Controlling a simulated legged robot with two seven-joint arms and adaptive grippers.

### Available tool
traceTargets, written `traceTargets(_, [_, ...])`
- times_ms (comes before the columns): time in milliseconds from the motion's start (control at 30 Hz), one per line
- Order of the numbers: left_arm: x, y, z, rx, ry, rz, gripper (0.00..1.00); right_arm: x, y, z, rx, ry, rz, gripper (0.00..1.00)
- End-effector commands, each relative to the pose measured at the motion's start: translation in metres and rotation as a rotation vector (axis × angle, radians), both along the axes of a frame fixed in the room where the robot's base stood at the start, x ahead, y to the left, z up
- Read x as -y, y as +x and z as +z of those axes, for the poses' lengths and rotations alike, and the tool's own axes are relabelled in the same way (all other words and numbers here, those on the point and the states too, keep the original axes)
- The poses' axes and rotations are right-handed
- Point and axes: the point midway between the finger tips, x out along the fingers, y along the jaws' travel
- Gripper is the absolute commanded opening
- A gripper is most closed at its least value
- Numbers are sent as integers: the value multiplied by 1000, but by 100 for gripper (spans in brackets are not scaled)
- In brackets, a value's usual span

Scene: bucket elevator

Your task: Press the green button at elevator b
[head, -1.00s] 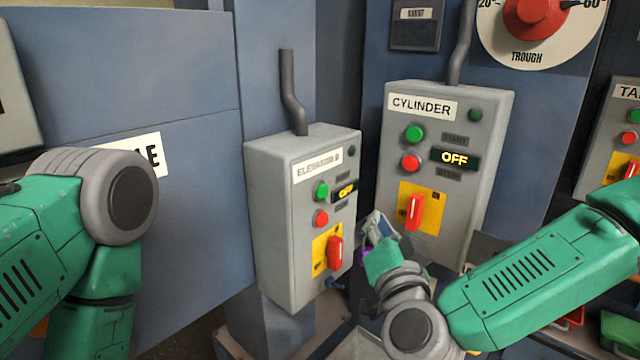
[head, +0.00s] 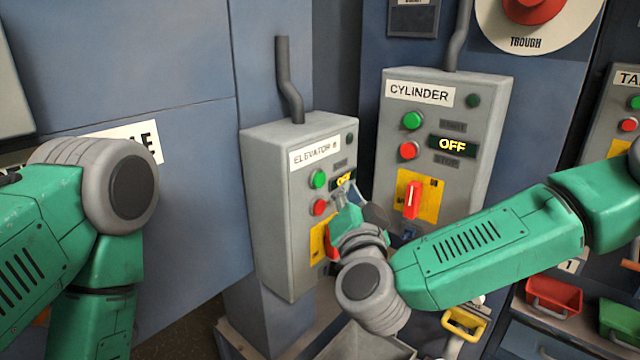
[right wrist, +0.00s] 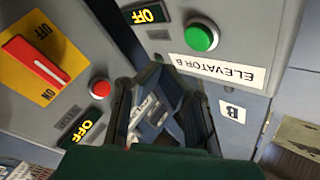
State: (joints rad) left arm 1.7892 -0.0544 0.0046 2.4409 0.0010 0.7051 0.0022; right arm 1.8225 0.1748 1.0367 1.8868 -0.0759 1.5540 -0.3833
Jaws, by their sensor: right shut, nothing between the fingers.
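The grey elevator B box (head: 270,190) stands in the middle of the head view, with its label at the top. Its green button (head: 318,179) shows clear below the label, above a red button (head: 319,207). My right gripper (head: 350,188) is shut and empty in front of this box. Its tips are just right of the green button, over part of the yellow display. In the right wrist view the green button (right wrist: 201,36) lies above and right of my fingers (right wrist: 160,75), apart from them. My left gripper is out of view; only my left arm shows.
The cylinder box (head: 490,110) stands close on the right, its display reading OFF. Its red switch (right wrist: 38,60) shows at the left of the right wrist view. Red (head: 553,298) and green bins sit at lower right. A blue wall panel (head: 190,70) is at left.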

Motion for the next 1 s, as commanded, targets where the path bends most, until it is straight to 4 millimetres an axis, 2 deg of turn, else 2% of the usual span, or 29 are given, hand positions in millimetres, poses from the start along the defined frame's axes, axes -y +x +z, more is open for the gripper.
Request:
traceTargets(133, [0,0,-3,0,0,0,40,-15,10,-1,2,-2,1,0])
traceTargets(333, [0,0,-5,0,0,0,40,-25,17,0,0,-1,1,0])
traceTargets(1000, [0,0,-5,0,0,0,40,-26,18,0,0,0,0,0])
